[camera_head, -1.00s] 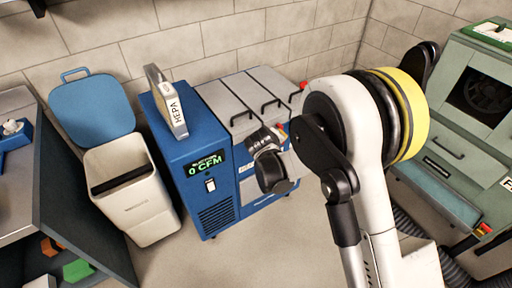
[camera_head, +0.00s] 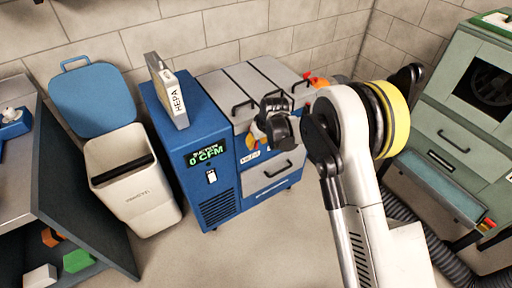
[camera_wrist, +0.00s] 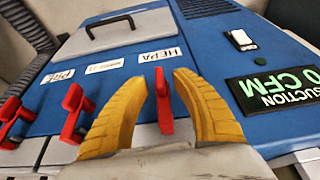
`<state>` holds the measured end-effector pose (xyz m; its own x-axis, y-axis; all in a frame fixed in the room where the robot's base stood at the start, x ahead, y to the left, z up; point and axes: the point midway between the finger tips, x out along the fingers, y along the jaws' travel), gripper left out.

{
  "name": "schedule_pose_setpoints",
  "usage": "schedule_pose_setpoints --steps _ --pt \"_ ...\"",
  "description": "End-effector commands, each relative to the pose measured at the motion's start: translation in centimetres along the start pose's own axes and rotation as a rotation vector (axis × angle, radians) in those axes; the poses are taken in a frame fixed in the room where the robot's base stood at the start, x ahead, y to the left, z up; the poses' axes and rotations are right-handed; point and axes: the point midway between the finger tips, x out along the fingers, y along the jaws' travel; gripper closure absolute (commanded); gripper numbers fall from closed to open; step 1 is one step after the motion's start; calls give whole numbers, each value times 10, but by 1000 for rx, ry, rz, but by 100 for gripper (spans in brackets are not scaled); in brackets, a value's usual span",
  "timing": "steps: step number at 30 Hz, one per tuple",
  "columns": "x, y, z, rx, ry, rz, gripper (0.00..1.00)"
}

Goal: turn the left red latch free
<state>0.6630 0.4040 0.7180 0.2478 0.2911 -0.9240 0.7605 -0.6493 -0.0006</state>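The blue filter unit (camera_head: 176,133) stands against the wall, with grey lids on top. In the wrist view, a red latch (camera_wrist: 163,102) stands by the HEPA label, the one nearest the display; this is the left latch in the head view's sense. My gripper (camera_wrist: 158,82) is open, with one yellow finger on each side of this latch and gaps visible between. Two more red latches show in the wrist view, a middle one (camera_wrist: 74,108) and an outer one (camera_wrist: 13,116). In the head view my gripper (camera_head: 262,134) is at the unit's upper front edge and hides the left latch.
A HEPA filter (camera_head: 172,92) stands on the unit's left top. A drawer with a handle (camera_head: 278,172) is below the labels. A green cabinet (camera_head: 455,130) and a dark hose (camera_head: 425,235) are at right.

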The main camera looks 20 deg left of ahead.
Motion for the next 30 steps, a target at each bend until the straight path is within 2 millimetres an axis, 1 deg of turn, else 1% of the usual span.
schedule_pose_setpoints --steps 1,4,13,14,15,16,30 --pt "7 0 1 0 0 0 68" --pt "12 0 0 0 0 0 68" --pt "12 0 0 0 0 1 68" --pt "12 0 0 0 0 1 78" --pt "12 0 0 0 0 1 90" --pt "12 0 0 0 0 1 99" --pt "12 0 -2 -3 4 6 100"
